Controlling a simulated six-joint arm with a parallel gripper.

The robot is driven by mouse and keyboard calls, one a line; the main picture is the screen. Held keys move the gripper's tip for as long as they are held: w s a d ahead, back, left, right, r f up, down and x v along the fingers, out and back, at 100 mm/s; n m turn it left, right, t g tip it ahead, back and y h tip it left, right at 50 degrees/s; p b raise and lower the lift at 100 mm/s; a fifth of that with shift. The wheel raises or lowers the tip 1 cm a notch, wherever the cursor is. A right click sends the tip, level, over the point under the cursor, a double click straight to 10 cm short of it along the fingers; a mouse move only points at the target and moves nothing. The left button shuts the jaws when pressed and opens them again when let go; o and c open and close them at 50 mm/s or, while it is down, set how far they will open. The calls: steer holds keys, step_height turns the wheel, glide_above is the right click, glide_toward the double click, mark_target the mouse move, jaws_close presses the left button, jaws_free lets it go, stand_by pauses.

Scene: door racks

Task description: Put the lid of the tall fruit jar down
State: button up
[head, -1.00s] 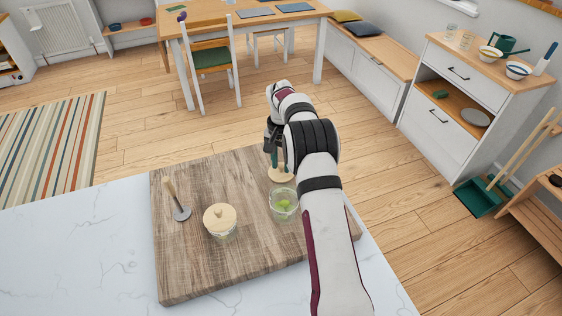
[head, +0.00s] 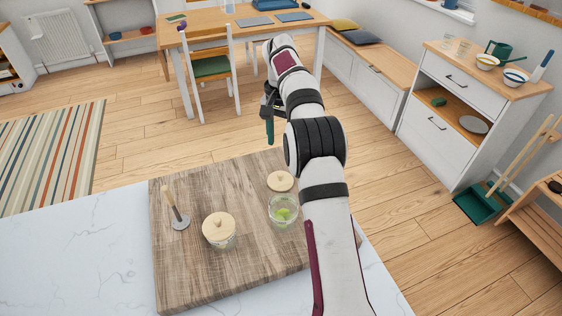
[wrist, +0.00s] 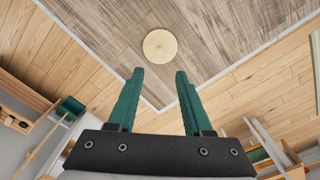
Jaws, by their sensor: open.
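The tall fruit jar (head: 283,212) is clear glass with green fruit inside, and stands without a lid on the right part of the board. Its round pale wooden lid (head: 280,181) lies on the board just behind the jar, apart from my gripper; it also shows in the wrist view (wrist: 160,46). My gripper (head: 269,128) is raised above and beyond the far edge of the board. In the wrist view, its green fingers (wrist: 158,74) are spread with nothing between them.
The wooden board (head: 185,265) lies on a white marble counter (head: 80,255). A shorter jar with its wooden lid (head: 218,228) on stands left of the tall jar. A wooden-handled tool with a grey disc (head: 178,215) is at the board's left.

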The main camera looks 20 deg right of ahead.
steer(key=s+a+r+n, duration=0.1)
steer(key=s+a+r, duration=0.2)
steer(key=s, duration=0.3)
steer(key=s+a+r+y, duration=0.1)
steer(key=s+a+r, duration=0.25)
steer(key=s, duration=0.25)
steer(key=s+a+r+n, duration=0.1)
steer(key=s+a+r, duration=0.2)
steer(key=s, duration=0.3)
steer(key=s+a+f, duration=0.2)
steer(key=s+f, duration=0.1)
steer(key=s, duration=0.8)
steer(key=s+a+f+n, duration=0.1)
steer(key=s+a+f, duration=0.2)
steer(key=s, duration=0.8)
steer(key=shift+y, duration=0.4)
